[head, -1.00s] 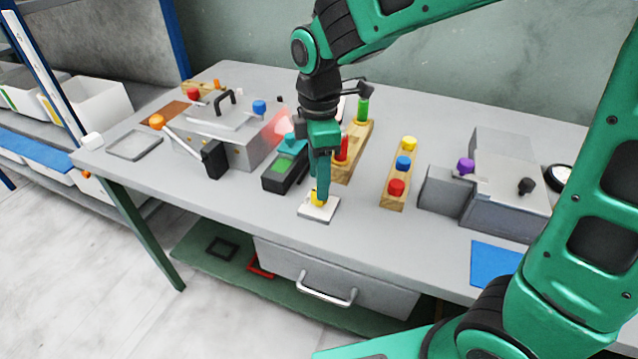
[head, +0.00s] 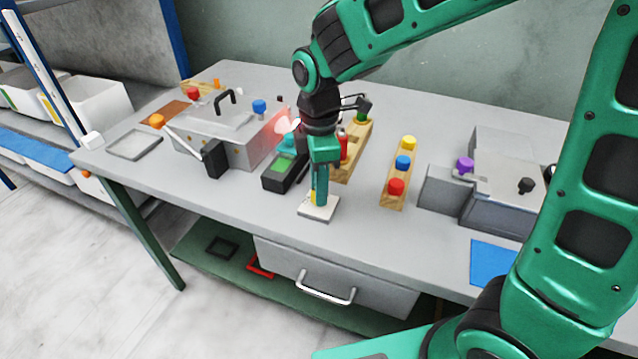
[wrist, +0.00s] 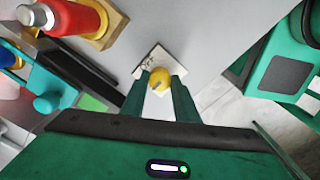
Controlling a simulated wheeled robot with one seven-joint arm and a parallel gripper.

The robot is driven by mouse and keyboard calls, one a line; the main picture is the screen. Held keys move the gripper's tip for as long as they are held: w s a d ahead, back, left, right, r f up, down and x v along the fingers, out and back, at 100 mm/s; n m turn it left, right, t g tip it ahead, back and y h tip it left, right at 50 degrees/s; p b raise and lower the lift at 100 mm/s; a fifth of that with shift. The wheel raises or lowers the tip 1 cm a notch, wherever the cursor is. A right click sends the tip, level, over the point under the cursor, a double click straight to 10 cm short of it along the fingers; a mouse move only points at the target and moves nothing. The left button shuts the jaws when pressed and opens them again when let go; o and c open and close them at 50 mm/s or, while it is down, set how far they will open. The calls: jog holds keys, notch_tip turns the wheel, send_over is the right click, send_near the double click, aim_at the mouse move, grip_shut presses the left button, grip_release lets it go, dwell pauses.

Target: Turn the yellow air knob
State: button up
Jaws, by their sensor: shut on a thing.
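The yellow air knob (wrist: 160,76) sits on a small white square plate (wrist: 148,61) near the table's front edge. In the wrist view, my gripper (wrist: 160,90) has one green finger on each side of the knob, shut on it. A dark line shows across the knob's top. In the head view, my gripper (head: 319,192) points straight down at the white plate (head: 318,212), and its fingers hide most of the knob (head: 312,198).
A wooden strip with coloured knobs (head: 393,190) stands right. The table's front edge is close.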

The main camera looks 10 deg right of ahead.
jog(key=m, duration=0.5)
jog(key=shift+w, duration=0.1)
jog(key=m, duration=0.9)
jog(key=shift+r+m, duration=0.1)
jog(key=shift+m, duration=1.8)
jog(key=shift+w, duration=0.1)
jog(key=o, duration=1.1)
jog(key=shift+c, duration=0.2)
